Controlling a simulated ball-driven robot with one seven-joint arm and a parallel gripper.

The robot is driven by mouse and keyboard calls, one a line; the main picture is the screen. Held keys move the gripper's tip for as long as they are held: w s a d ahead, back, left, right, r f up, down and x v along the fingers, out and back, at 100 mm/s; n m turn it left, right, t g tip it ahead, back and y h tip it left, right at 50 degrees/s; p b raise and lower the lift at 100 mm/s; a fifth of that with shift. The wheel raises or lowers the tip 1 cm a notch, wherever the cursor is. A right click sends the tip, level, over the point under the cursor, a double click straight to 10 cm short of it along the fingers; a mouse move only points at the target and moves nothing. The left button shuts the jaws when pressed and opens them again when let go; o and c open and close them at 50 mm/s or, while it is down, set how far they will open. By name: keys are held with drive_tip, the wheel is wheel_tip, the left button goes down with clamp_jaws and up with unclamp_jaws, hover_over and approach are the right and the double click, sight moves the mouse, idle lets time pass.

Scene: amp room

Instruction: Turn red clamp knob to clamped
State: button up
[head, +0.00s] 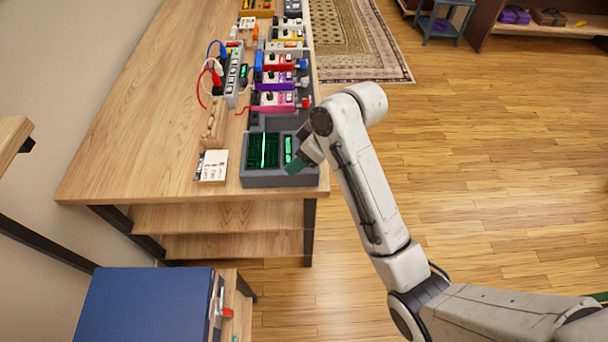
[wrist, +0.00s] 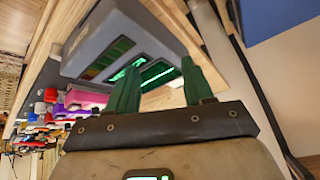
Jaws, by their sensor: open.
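A blue box (head: 150,305) stands in front. The wooden floor (head: 490,150) to the right is clear; a patterned rug (head: 360,40) lies behind.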

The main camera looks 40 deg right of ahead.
drive_tip(key=shift+m, duration=0.6)
drive_tip(key=shift+s+a+f, duration=0.4)
drive_tip(key=shift+s+f, duration=0.15)
drive_tip(key=shift+s, duration=0.25)
drive_tip(key=shift+s+a+f, duration=0.35)
drive_tip(key=shift+s+f, duration=0.2)
drive_tip(key=shift+s, duration=0.25)
drive_tip(key=s+d+f+m+g+h, duration=0.1)
drive_tip(key=s+f, duration=0.3)
drive_tip(key=s, duration=0.8)
drive_tip(key=s+d+f+m+g+h, duration=0.1)
drive_tip(key=s+f+m+g+h, duration=0.1)
drive_tip(key=s, duration=1.1)
wheel_tip(320, 180, down, 2)
drive_tip(key=shift+d+f+m+g+h, duration=0.15)
drive_tip(key=shift+d+m+g+h, duration=0.1)
drive_tip(key=shift+m+g+h, duration=0.35)
